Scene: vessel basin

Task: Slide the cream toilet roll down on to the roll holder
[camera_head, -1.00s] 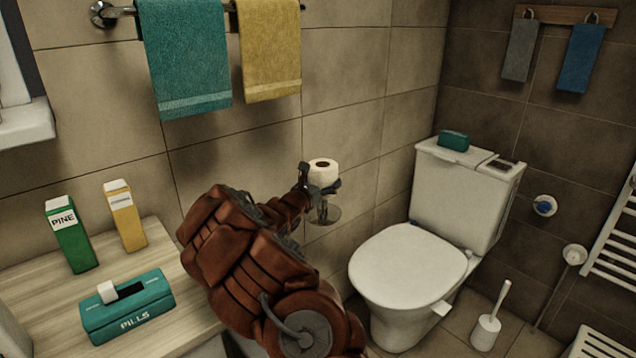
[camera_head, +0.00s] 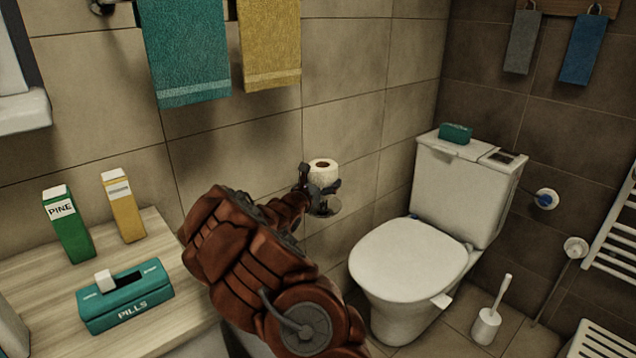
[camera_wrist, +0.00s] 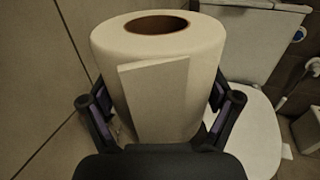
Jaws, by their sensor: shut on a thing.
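The cream toilet roll (camera_head: 323,166) is upright, with its dark core hole facing up, close to the tiled wall left of the toilet. My gripper (camera_head: 320,187) is shut on the roll from its lower front. In the wrist view the roll (camera_wrist: 165,95) sits between the two fingers, with a loose sheet hanging down its front. The roll holder (camera_head: 328,208) shows as a round metal plate just below my gripper. Its post is hidden by the roll and gripper, so I cannot tell whether the roll touches the plate.
The toilet (camera_head: 420,255) stands right of the roll. A teal towel (camera_head: 187,55) and a yellow towel (camera_head: 269,45) hang above left. A wooden counter (camera_head: 35,295) with two cartons and a teal pill box (camera_head: 125,296) is at left. A toilet brush (camera_head: 488,322) stands on the floor.

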